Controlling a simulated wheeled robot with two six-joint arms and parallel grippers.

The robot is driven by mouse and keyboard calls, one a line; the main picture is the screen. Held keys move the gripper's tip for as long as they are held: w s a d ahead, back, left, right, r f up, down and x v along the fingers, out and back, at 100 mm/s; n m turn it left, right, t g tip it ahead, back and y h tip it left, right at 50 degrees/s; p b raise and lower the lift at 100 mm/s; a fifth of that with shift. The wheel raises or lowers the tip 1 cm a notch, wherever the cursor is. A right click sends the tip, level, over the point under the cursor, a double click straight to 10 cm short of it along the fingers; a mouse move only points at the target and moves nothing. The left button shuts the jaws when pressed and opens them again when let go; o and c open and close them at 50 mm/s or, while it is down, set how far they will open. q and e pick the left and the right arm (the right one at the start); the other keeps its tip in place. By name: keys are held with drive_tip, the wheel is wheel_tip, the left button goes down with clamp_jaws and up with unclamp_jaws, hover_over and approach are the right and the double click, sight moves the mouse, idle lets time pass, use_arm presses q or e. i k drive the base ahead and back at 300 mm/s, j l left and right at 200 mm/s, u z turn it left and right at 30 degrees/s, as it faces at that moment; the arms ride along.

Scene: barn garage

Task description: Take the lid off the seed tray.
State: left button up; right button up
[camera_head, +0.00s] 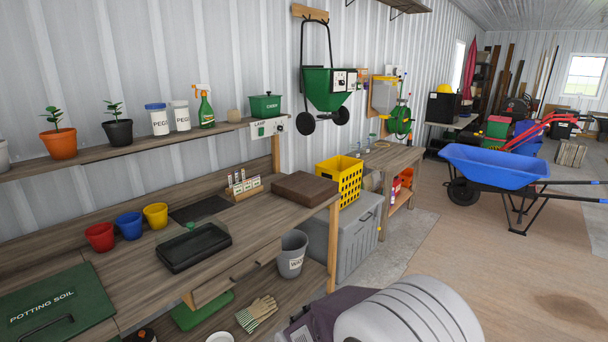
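The black seed tray (170,267) sits on the wooden potting bench, right of the coloured pots and in front of a dark flat panel. A small greenish knob-like shape (191,225) shows above its back edge. A clear lid seems to lie over the tray, but its outline is too faint to make out fully. Neither of my grippers shows in the head view.
Red (99,237), blue (129,225) and yellow (155,215) pots stand left of the tray. The green potting soil lid (60,298) is at the bench's left. A seed packet holder (243,187) and brown box (305,188) stand to the right. The bench in front of the tray is clear.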

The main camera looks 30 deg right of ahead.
sight(177, 244)
drive_tip(key=i+l+z, duration=0.1)
drive_tip(key=l, duration=0.3)
drive_tip(key=i+l+z, duration=0.15)
drive_tip(key=i+l, duration=0.15)
drive_tip(key=i+l+z, duration=0.1)
drive_tip(key=i+l, duration=0.15)
drive_tip(key=l, duration=0.2)
